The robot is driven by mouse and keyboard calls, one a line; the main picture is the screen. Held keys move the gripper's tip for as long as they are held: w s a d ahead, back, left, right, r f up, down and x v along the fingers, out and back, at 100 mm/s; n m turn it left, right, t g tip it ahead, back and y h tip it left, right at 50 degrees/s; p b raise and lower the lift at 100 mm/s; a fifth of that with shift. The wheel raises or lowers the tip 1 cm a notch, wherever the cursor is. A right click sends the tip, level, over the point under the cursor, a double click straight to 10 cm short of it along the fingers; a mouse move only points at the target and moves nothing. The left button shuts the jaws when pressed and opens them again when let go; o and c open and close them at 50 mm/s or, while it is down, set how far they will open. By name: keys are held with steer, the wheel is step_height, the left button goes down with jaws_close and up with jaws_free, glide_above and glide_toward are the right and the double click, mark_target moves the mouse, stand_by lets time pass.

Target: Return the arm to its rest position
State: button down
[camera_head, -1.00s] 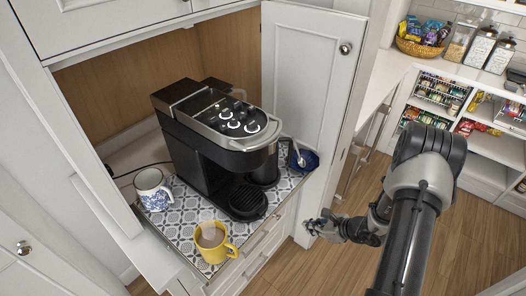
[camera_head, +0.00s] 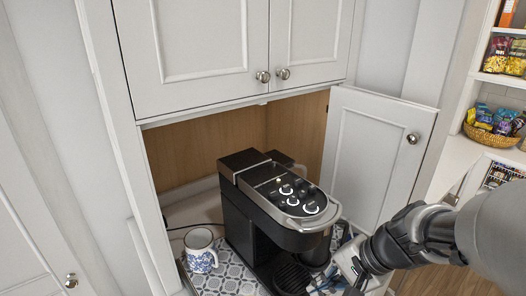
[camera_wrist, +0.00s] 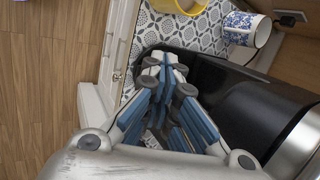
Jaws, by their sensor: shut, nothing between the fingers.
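My gripper (camera_head: 352,268) is in the lower right of the head view, in front of the open cabinet door and to the right of the coffee machine (camera_head: 275,205). In the wrist view, the fingers of my gripper (camera_wrist: 166,72) are shut with nothing between them. They overlap the dark machine (camera_wrist: 250,105) in that picture; I cannot tell whether they touch it. My arm comes in from the right edge of the head view, bent at the wrist.
A blue-and-white mug (camera_head: 200,250) stands on the patterned tray surface (camera_head: 232,272) left of the machine. A yellow mug (camera_wrist: 185,5) shows at the wrist view's top edge. The open cabinet door (camera_head: 375,145) is close behind my gripper. Open floor (camera_wrist: 45,85) lies left in the wrist view.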

steer(key=s+d+r+n+t+h, duration=0.1)
steer(key=s+r+n+t+h, duration=0.3)
steer(key=s+r+n, duration=0.75)
steer(key=s+f+m+g+h+b, duration=0.1)
steer(key=s+f+m+g+b, duration=0.1)
steer(key=f, duration=0.4)
steer(key=shift+s+d+f, duration=0.15)
steer(key=shift+s+d, duration=0.15)
steer(key=shift+s, duration=0.6)
